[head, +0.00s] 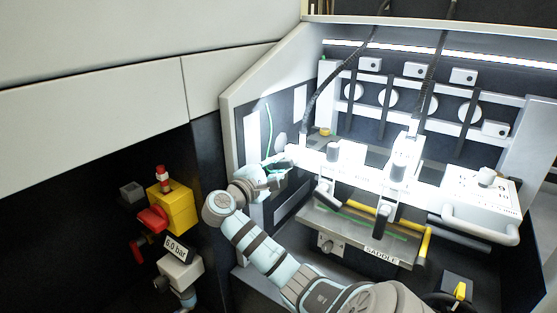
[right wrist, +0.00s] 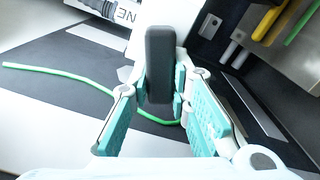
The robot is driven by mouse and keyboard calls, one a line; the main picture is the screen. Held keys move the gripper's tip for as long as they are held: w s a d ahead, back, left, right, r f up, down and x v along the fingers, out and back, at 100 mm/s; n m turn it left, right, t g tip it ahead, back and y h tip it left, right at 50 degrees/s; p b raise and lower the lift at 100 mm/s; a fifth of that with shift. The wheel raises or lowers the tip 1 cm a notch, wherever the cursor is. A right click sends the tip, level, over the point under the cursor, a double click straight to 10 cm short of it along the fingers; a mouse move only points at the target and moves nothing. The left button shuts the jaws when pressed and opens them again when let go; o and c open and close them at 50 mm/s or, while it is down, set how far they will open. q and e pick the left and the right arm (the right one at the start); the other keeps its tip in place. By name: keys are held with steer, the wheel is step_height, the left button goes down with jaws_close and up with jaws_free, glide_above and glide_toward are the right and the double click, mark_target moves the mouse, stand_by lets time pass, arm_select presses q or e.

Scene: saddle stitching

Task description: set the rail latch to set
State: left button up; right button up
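My right gripper (head: 274,180) is at the left side of the lit machine bay, at the end of my arm reaching up from the bottom. In the right wrist view its teal pads (right wrist: 163,92) lie close against both sides of an upright dark grey handle (right wrist: 160,55). The handle stands in front of a white block; its lower end is between the pads. No readable label marks it as the rail latch, and its set position cannot be read. My left gripper is not in view.
A green cord (right wrist: 62,71) lies on the panel by the gripper. A shelf marked SADDLE (head: 345,238) with yellow bars (head: 424,246) is to the right. White blocks with dark levers (head: 383,217) stand above it. A yellow box (head: 180,212) and 6.0 bar unit (head: 182,272) are at left.

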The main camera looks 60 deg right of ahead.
steer(key=shift+w+r+m+p, duration=0.1)
steer(key=shift+r+m+p, duration=0.3)
steer(key=shift+m+p, duration=0.6)
jaws_close()
steer(key=shift+m, duration=0.4)
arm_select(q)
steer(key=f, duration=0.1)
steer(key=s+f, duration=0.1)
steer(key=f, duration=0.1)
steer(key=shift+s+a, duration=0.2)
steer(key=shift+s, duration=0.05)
arm_select(e)
steer(key=o, duration=0.9)
jaws_free()
steer(key=a, duration=1.2)
steer(key=shift+w, duration=0.15)
steer(key=shift+f, duration=0.1)
